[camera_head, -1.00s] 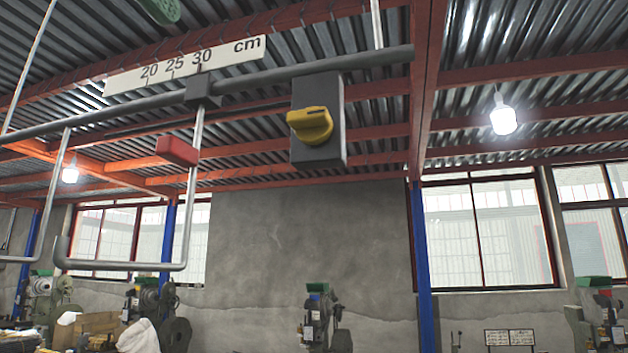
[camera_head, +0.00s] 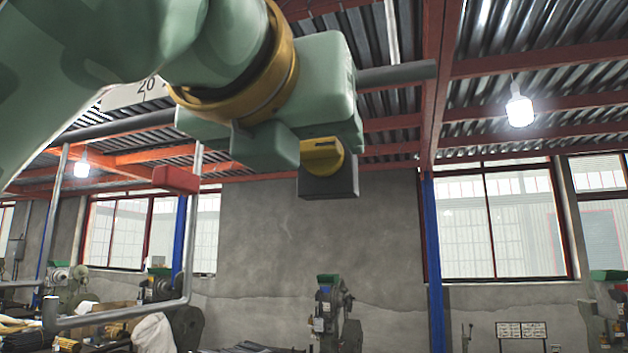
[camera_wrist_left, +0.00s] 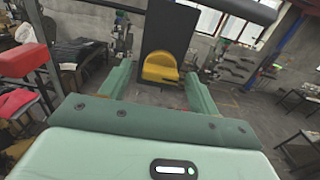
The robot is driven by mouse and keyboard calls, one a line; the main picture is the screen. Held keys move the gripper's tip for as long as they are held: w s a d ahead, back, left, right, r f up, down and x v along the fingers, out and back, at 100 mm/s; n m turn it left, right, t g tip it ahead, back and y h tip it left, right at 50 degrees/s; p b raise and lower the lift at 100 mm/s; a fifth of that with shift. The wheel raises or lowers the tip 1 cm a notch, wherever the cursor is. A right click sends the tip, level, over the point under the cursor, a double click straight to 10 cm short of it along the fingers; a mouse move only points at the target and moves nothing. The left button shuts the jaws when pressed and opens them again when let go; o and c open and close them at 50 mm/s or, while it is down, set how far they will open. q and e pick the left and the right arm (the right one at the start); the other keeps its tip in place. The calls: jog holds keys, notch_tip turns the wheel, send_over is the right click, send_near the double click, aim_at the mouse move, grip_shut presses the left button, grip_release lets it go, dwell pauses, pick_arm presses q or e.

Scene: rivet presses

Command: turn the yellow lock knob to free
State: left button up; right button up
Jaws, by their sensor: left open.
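The yellow lock knob (camera_head: 322,155) sits on the face of a dark grey box (camera_head: 328,186) hanging from the rail. Its ridge lies roughly sideways in the head view. My left gripper (camera_head: 305,150) is in front of the box and covers its upper part and the knob's left edge. In the left wrist view the knob (camera_wrist_left: 160,69) shows between and beyond the two green fingers of my left gripper (camera_wrist_left: 158,80). The fingers are apart and hold nothing; I cannot tell whether they touch the knob. My right gripper is not in view.
A grey rail (camera_head: 396,75) runs overhead, with a white centimetre scale (camera_head: 118,98) partly hidden by my arm. A red block (camera_head: 175,180) and a bent metal rod (camera_head: 120,318) hang to the left. Presses (camera_head: 330,312) stand farther back.

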pick_arm(q)
jog(key=shift+w+d, duration=0.1)
jog(key=shift+w, duration=0.25)
jog(key=c, duration=1)
jog(key=shift+f, duration=0.1)
jog(key=n+b, duration=0.3)
jog(key=shift+f, duration=0.15)
jog(key=n+b, duration=0.4)
jog(key=n, duration=0.1)
jog(key=shift+n, duration=0.4)
jog(key=n+b, duration=0.3)
jog(key=n, duration=0.2)
jog(key=shift+d+n+b, duration=0.1)
jog(key=shift+n+b, duration=1.05)
jog(key=shift+n, duration=0.85)
